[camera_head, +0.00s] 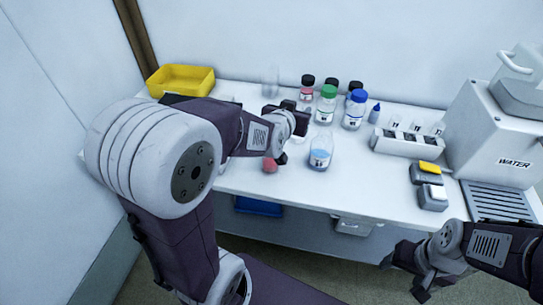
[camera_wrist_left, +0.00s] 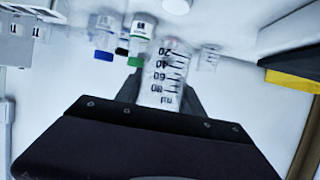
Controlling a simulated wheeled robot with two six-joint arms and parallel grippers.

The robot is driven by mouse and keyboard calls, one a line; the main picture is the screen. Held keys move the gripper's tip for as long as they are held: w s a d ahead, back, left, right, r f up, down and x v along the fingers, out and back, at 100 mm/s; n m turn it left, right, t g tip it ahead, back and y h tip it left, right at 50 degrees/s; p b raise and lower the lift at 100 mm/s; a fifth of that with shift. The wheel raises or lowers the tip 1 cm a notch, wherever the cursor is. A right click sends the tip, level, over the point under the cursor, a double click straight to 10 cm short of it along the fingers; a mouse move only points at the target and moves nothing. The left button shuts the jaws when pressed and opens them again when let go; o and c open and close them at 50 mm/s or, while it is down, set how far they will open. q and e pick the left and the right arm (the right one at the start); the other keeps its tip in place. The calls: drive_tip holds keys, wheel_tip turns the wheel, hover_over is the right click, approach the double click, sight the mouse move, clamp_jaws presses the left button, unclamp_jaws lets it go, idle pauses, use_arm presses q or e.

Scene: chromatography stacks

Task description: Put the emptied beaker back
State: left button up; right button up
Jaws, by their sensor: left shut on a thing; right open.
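A clear beaker (camera_wrist_left: 163,75) with black ml graduations is between the dark fingers of my left gripper (camera_head: 296,123) in the left wrist view. It looks empty, with no coloured liquid visible. In the head view my left gripper is over the middle of the white table (camera_head: 232,180), and the arm and gripper mostly hide the held beaker. I cannot tell its exact height above the table. My right gripper (camera_head: 412,272) is open and empty, low in front of the table at the right.
Several capped bottles, including a green-capped one (camera_head: 326,106), stand behind. A red item (camera_head: 270,166) is near the front. A yellow bin (camera_head: 181,79) is back left, a WATER machine (camera_head: 505,140) right.

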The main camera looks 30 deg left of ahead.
use_arm(q)
drive_tip(key=w+a+f, duration=0.1)
drive_tip(key=a+f, duration=0.1)
drive_tip(key=a, duration=0.1)
drive_tip(key=w+a+f+b, duration=0.1)
drive_tip(key=w+a+f, duration=0.1)
drive_tip(key=a+f, duration=0.1)
drive_tip(key=w+a+f, duration=0.1)
drive_tip(key=a+f, duration=0.1)
drive_tip(key=a, duration=0.3)
drive_tip(key=shift+w+f, duration=0.3)
drive_tip(key=shift+w, duration=0.05)
wheel_tip(320, 180, down, 4)
drive_tip(key=b, duration=0.2)
drive_tip(key=shift+f+b, duration=0.15)
drive_tip(key=shift+b, duration=0.15)
use_arm(e)
wheel_tip(320, 180, down, 4)
drive_tip(key=shift+f, duration=0.1)
